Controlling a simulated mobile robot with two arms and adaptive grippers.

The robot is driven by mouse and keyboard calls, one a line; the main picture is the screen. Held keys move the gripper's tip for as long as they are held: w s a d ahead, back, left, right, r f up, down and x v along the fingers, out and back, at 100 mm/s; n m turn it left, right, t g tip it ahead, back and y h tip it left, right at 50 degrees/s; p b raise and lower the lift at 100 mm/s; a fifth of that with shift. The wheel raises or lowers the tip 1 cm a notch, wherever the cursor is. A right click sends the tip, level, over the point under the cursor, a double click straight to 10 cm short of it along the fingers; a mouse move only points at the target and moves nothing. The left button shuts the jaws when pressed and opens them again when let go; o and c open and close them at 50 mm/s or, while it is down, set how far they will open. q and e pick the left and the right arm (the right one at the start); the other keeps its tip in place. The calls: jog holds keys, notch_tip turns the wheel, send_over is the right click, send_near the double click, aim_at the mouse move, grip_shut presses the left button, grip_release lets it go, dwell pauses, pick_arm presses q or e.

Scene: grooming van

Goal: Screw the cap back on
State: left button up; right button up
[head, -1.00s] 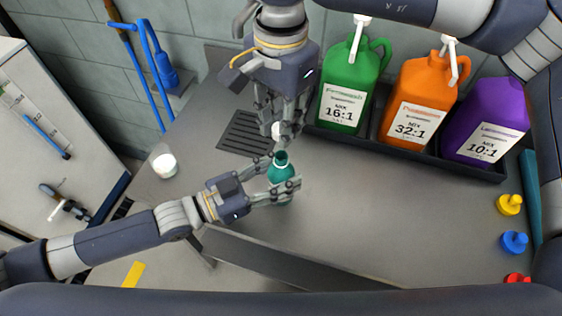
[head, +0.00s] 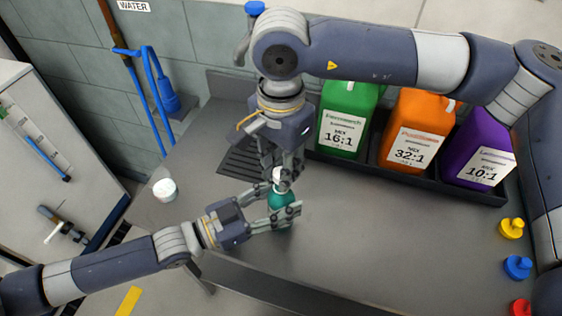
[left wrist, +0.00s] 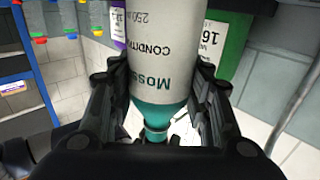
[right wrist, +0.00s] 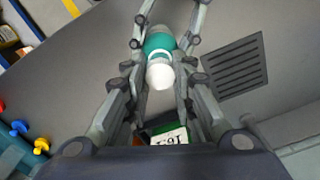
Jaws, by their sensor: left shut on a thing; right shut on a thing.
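The teal bottle (head: 282,201) is upright at the middle of the steel table. My left gripper (head: 287,212) is shut around its body. In the left wrist view the bottle (left wrist: 160,60) shows a pale label between the two fingers. My right gripper (head: 277,172) comes down from above and is shut on the white cap (head: 279,183). In the right wrist view the cap (right wrist: 160,76) is in line with the bottle's neck, right at its top. I cannot tell whether the threads have caught. The fingers partly hide the neck.
Green (head: 345,120), orange (head: 412,128) and purple (head: 480,150) jugs stand in a black tray at the back right. A white tub (head: 165,189) is on the left. Yellow, blue and red pump tops (head: 517,266) lie at right. A drain grate (head: 243,160) is behind the bottle.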

aim_at(276, 200)
jog(key=shift+f, duration=0.55)
jog(key=shift+f, duration=0.55)
dwell(0.3)
